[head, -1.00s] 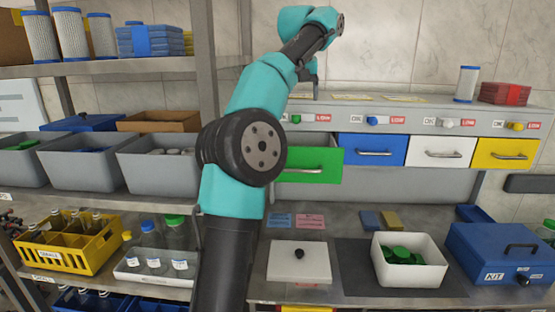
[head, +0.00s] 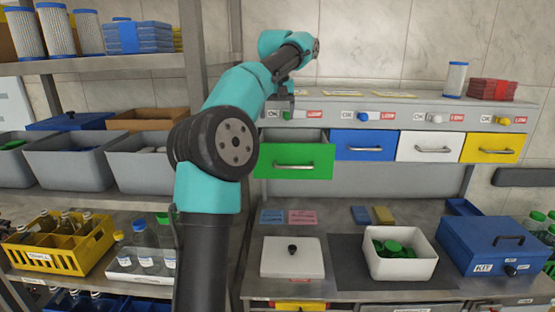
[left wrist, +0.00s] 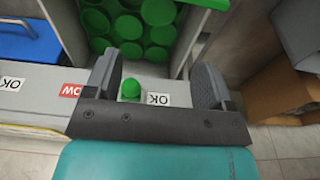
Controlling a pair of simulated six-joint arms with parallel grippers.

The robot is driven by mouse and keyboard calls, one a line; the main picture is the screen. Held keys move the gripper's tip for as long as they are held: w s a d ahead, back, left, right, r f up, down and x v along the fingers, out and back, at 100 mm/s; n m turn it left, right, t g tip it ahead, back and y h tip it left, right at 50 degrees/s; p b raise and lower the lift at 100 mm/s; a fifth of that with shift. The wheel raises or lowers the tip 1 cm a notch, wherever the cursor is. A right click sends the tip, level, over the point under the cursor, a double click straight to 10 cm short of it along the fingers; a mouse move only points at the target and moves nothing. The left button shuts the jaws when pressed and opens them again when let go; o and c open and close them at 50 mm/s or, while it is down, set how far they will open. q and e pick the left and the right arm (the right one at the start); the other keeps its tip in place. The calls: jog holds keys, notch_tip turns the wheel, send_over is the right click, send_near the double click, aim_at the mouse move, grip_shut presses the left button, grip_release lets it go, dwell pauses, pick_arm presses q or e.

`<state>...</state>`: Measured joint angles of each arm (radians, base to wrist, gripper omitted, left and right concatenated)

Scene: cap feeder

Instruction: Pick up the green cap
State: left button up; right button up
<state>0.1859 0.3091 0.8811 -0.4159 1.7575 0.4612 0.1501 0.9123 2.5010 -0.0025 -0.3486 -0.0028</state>
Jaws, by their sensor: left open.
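The green drawer (head: 294,162) hangs pulled out under the left end of the grey cabinet. In the left wrist view, several green caps (left wrist: 130,27) lie inside it; the head view hides them. A brighter green cap (left wrist: 158,12) lies among them at the top edge. My left gripper (head: 283,103) is just above the drawer, by the cabinet front. In the left wrist view its two fingers (left wrist: 157,85) are spread apart, pointing toward the drawer, with nothing held. A green knob (left wrist: 131,90) shows between the fingers, on the cabinet front. My right gripper is out of view.
A white bin (head: 405,272) with green caps stands on the bench beside a white lidded box (head: 292,258) and a blue kit box (head: 495,243). Blue (head: 363,145), white (head: 430,147) and yellow (head: 493,148) drawers look shut. A shelf post (head: 212,60) stands close left of my arm.

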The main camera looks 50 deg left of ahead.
pick_arm(q)
jog(key=f, duration=0.9)
jog(key=shift+w+a, duration=0.4)
jog(key=shift+f, duration=0.15)
jog(key=shift+w+a+f, duration=0.15)
jog(key=shift+w+f, duration=0.05)
jog(key=shift+f, duration=1.05)
jog(key=shift+w+a+f, duration=0.15)
jog(key=shift+f, duration=1.05)
jog(key=shift+c, duration=0.3)
jog(key=c, duration=0.6)
